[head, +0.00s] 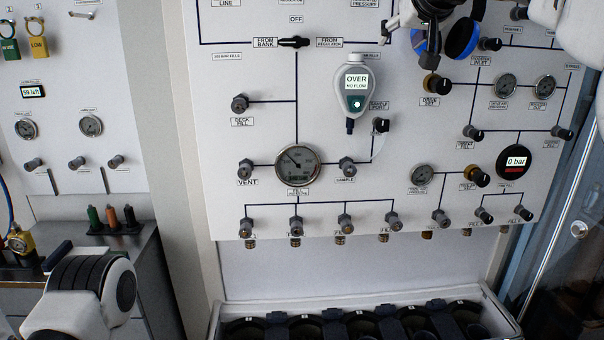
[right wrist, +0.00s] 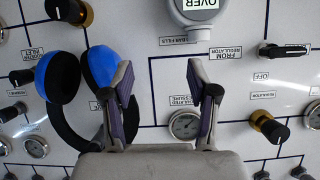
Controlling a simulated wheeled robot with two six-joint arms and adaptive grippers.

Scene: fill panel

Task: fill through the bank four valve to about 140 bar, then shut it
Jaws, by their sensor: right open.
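The white fill panel (head: 260,130) faces me in the head view. No label there is legible as bank four, so I cannot single out that valve. The source selector (head: 295,42) sits between FROM BANK and FROM REGULATOR, its handle lying roughly level. A large round gauge (head: 298,165) is mid-panel; its needle points up and left. A round digital display (head: 515,161) reads 0 bar. My right gripper (head: 428,38) is at the top of the head view. In the right wrist view it (right wrist: 160,85) is open and empty, in front of the panel. My left gripper is not in view.
Blue ear muffs (head: 462,38) hang beside my right gripper. A hand-held meter (head: 356,88) on the panel reads OVER, NO FLOW. Several valves line the panel's bottom edge above a bin (head: 490,300) with dark round slots. A clear door (head: 570,200) stands at right.

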